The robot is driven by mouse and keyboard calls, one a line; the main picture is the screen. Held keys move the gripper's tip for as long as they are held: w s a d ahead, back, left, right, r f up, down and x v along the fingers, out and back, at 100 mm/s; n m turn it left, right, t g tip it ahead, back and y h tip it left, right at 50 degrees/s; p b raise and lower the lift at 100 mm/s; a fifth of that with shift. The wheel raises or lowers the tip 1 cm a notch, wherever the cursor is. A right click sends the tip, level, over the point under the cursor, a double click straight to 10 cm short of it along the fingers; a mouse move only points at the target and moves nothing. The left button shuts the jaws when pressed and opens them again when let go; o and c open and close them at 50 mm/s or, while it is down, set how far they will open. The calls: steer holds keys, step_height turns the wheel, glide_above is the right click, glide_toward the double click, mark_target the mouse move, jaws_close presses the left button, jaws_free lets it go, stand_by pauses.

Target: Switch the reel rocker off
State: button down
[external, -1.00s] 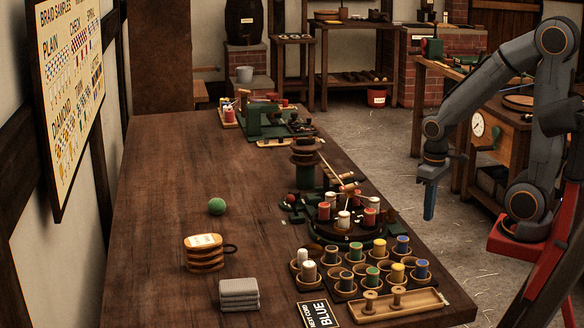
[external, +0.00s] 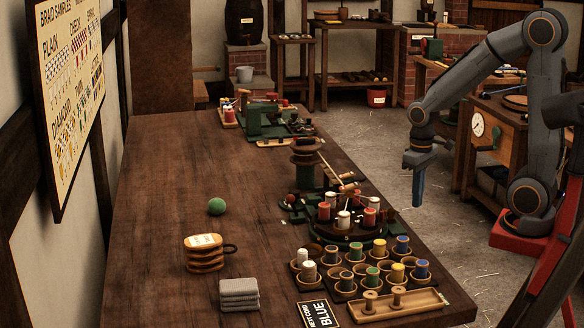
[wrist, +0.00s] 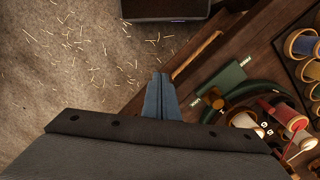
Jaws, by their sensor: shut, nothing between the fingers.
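My gripper (external: 418,188) hangs in the air beside the right edge of the workbench, its blue fingers pointing down. In the wrist view the blue fingers (wrist: 160,95) are closed together with nothing between them. The round braiding machine (external: 344,232) with coloured bobbins stands on the bench, left of my gripper. In the wrist view a green box (wrist: 224,84) with small pale labels sits at the machine's side, right of my fingers and apart from them. It appears to carry the reel rocker, but the rocker's position is too small to tell.
Bobbins in round cups (external: 380,268) and a wooden tray (external: 398,306) fill the bench's near right corner. The floor (external: 350,135) beyond the edge is open.

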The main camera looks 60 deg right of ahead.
steer(key=w+d+r+m+p, duration=0.1)
steer(key=w+r+m+p, duration=0.15)
steer(key=w+r, duration=0.35)
steer(key=w+d+r+m+p, duration=0.1)
steer(key=w+r+p, duration=0.25)
steer(key=w, duration=0.45)
step_height(320, 180, up, 6)
steer(key=r+m+g+h+p, duration=0.1)
steer(key=m+g+h+p, duration=0.1)
steer(key=m+p, duration=0.35)
glide_above(350, 174)
steer(key=w+a+p, duration=0.1)
steer(key=w+a, duration=0.2)
steer(key=n, duration=0.2)
steer(key=shift+s+d+f, duration=0.1)
steer(key=shift+s+f, duration=0.05)
steer(key=shift+f, duration=0.15)
steer(key=p+x, duration=0.4)
steer(key=x, duration=1)
steer(key=shift+p, duration=0.3)
